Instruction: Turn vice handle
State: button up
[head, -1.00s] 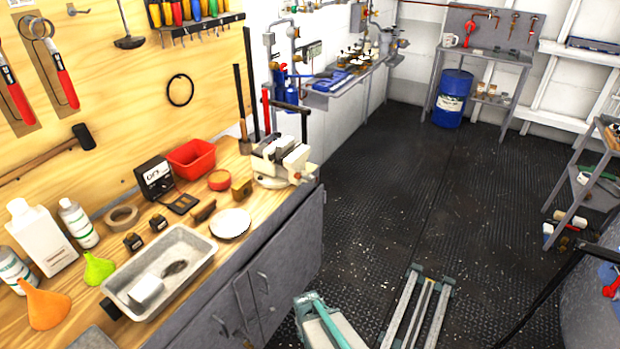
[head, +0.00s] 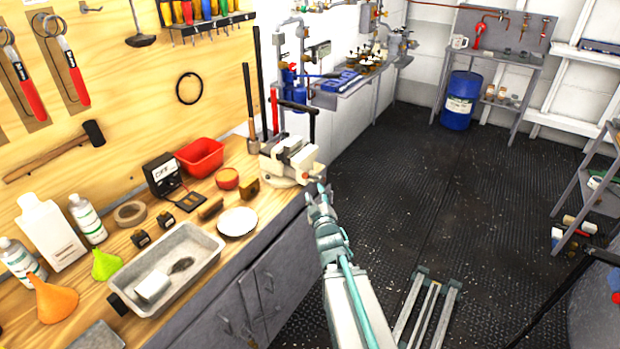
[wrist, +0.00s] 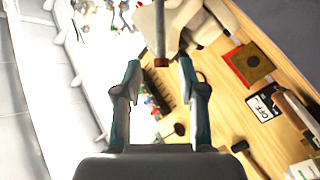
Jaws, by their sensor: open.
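The cream and grey vice (head: 285,160) stands at the far right corner of the wooden workbench. My gripper (head: 321,190) is just right of and in front of the vice in the head view. In the wrist view my gripper (wrist: 158,68) is open, with one teal finger to each side. A metal rod with a reddish end, which looks like the vice handle (wrist: 159,35), comes down from the top between the fingertips. I cannot tell whether it touches a finger. Part of the vice (wrist: 200,22) shows beside it. The handle is hard to make out in the head view.
The bench holds a red bin (head: 201,157), a white plate (head: 238,222) and a metal tray (head: 205,243) left of the vice. A black-handled tool (head: 297,106) rises behind the vice. The dark floor to the right is mostly open.

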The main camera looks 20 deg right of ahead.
aim_at(310, 177)
jog(key=p+x, duration=0.3)
jog(key=x, duration=0.7)
grip_shut()
